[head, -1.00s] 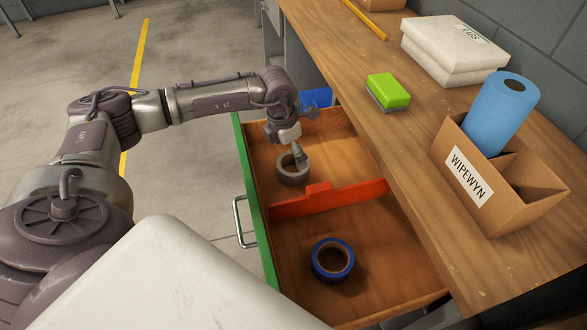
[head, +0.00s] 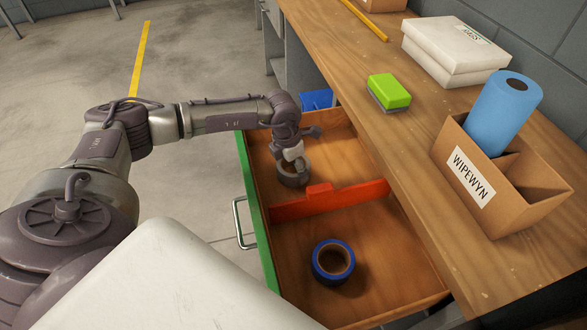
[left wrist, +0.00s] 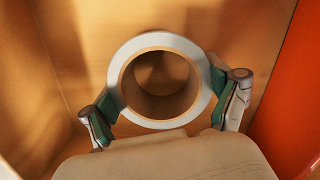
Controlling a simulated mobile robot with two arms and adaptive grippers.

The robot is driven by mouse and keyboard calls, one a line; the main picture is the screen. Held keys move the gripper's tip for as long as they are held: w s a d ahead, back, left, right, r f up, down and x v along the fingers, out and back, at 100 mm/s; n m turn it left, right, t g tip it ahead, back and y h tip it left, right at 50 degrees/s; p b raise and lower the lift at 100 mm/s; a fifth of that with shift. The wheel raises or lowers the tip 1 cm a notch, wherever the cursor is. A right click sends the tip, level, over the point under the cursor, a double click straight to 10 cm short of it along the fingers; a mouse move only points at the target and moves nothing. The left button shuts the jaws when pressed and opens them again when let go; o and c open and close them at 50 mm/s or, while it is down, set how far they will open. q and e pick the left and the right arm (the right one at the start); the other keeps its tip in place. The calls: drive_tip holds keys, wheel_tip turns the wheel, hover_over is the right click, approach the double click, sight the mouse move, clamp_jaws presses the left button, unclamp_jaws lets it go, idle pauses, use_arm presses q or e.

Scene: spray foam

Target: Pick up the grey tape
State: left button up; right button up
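The grey tape (head: 292,178) is a ring in the back compartment of the open drawer, left of the red divider. My left gripper (head: 293,160) is down at it, pointing downward. In the left wrist view the tape (left wrist: 118,68) fills the middle, its round hole facing the camera. The left gripper's green-padded fingers (left wrist: 164,98) lie against the outside of the ring on opposite sides, with no clear gap, so it looks shut on the tape. Whether the tape is clear of the drawer floor I cannot tell. My right gripper is not in view.
The red divider (head: 300,205) and green drawer front (head: 251,195) stand close to the gripper. A blue tape (head: 318,268) lies in the front compartment. The workbench (head: 400,150) holds a green sponge (head: 388,88) and a cardboard box (head: 505,205) with a blue roll (head: 497,115).

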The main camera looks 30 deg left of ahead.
use_arm(q)
drive_tip(key=c, duration=0.4)
drive_tip(key=shift+o, duration=0.2)
drive_tip(key=shift+r, duration=0.3)
wheel_tip(320, 180, up, 10)
drive_tip(key=p, duration=0.1)
drive_tip(key=shift+f, duration=0.25)
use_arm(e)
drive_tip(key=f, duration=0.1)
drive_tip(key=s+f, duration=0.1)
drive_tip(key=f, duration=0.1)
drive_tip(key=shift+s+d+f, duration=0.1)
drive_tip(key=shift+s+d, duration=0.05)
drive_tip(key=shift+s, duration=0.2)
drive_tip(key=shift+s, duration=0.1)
